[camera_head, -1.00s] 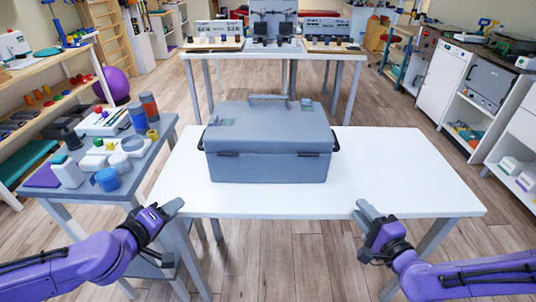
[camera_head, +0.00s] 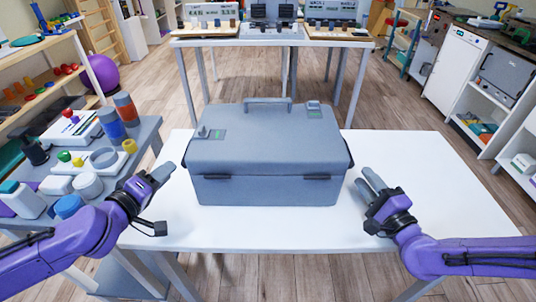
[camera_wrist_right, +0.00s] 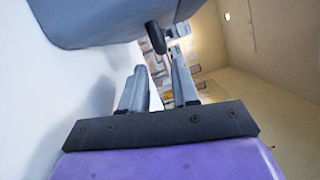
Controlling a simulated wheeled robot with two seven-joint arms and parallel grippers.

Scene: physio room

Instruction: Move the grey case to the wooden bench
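The grey case (camera_head: 268,160) lies closed on the white table (camera_head: 290,232), with a top handle and latches on its front. A black side handle (camera_wrist_right: 155,38) of the case shows in the right wrist view, ahead of the fingers. My right gripper (camera_head: 368,184) is right of the case, apart from it; its two fingers (camera_wrist_right: 158,88) are spread with nothing between them. My left gripper (camera_head: 160,174) is just left of the case, low over the table's left edge; its finger gap is not clear. I cannot make out a wooden bench for certain.
A grey side table (camera_head: 150,135) with bottles and tubs stands close under my left arm. A second table (camera_head: 290,42) with boards and devices stands behind. White cabinets (camera_head: 445,75) line the right. Wooden floor (camera_head: 240,95) is open between the tables.

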